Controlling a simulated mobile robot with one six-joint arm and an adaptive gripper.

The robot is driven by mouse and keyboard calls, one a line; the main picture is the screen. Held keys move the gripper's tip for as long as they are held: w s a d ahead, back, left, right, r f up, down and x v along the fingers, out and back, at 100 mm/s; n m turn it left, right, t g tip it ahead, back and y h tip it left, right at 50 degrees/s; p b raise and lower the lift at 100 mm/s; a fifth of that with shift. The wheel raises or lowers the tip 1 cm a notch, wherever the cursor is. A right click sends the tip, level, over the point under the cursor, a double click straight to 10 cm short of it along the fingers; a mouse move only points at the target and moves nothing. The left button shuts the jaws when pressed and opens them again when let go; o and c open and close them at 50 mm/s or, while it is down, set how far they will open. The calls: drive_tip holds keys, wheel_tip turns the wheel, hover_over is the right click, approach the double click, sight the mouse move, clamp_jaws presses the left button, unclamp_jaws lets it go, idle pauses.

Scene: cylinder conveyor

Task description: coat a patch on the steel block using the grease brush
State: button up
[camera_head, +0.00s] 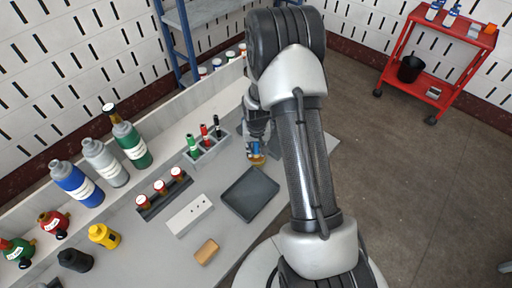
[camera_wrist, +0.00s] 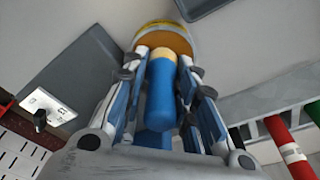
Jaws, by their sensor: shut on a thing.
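My gripper (camera_head: 257,145) is at the back of the bench, to the right of the small bottle rack. In the wrist view my gripper (camera_wrist: 160,75) is shut on the blue handle (camera_wrist: 161,90) of what looks like the grease brush, with a tan part at its far end. That end is over or in a round tin (camera_wrist: 165,38) with a yellow rim and amber inside; contact is unclear. The tin also shows below my gripper in the head view (camera_head: 257,161). A pale grey block (camera_head: 188,217) with small dark holes, probably the steel block, lies front left of the dark tray.
The dark tray (camera_head: 249,195) is empty. A dark holder (camera_head: 164,195) with red-capped jars, a tan block (camera_head: 206,252) and larger bottles (camera_head: 77,184) stand on the bench. A red cart (camera_head: 440,60) stands far right.

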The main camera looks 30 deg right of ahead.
drive_tip(key=shift+r+p, duration=2.2)
drive_tip(key=shift+r, duration=1.3)
